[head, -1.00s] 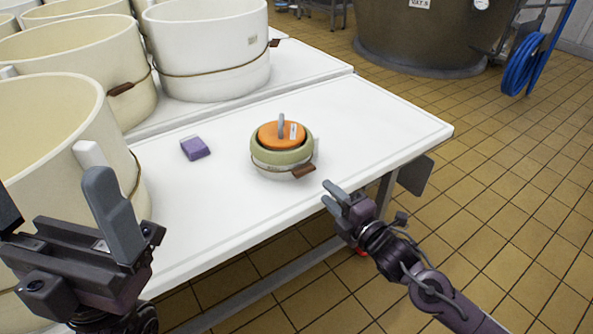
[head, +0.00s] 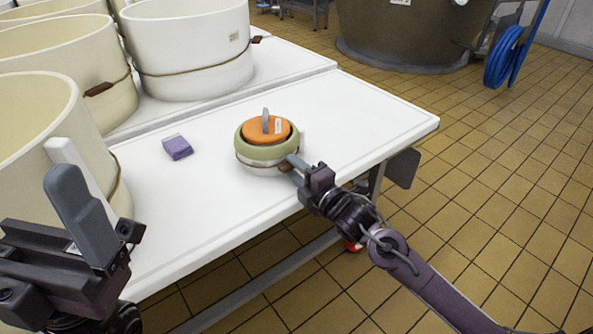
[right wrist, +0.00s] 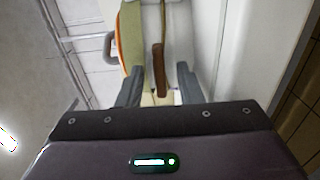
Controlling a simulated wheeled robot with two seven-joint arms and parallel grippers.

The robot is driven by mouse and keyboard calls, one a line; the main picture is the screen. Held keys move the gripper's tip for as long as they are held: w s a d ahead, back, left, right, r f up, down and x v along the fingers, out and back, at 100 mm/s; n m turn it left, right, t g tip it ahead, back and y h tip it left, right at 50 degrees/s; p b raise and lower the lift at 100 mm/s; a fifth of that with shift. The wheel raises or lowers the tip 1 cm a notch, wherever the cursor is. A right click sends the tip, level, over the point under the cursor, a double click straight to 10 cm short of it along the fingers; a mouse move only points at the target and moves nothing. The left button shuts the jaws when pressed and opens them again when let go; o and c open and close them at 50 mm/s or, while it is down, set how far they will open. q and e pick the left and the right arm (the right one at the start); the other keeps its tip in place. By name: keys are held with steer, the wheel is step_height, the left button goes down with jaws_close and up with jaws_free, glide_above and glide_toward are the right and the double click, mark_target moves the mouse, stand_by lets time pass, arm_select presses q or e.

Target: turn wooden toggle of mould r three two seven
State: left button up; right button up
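A small round mould (head: 258,157), green above and white below with an orange lid (head: 266,130), stands upright near the table's front edge. Its label is too small to read. Its brown wooden toggle (right wrist: 158,70) shows in the right wrist view and is partly hidden by my gripper in the head view. My right gripper (head: 292,164) reaches the mould's front right side. In the right wrist view its open fingers (right wrist: 158,88) stand either side of the toggle's near end, with gaps. My left gripper (head: 82,215) is at lower left, away from the mould, one finger clearly visible.
A purple block (head: 177,147) lies left of the mould on the white table (head: 340,112). Several large cream moulds (head: 190,50) with cords and brown toggles stand at left and behind. The table's right part is clear. A large vat (head: 405,35) stands beyond.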

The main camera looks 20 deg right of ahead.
steer(key=shift+c, duration=0.3)
jaws_close()
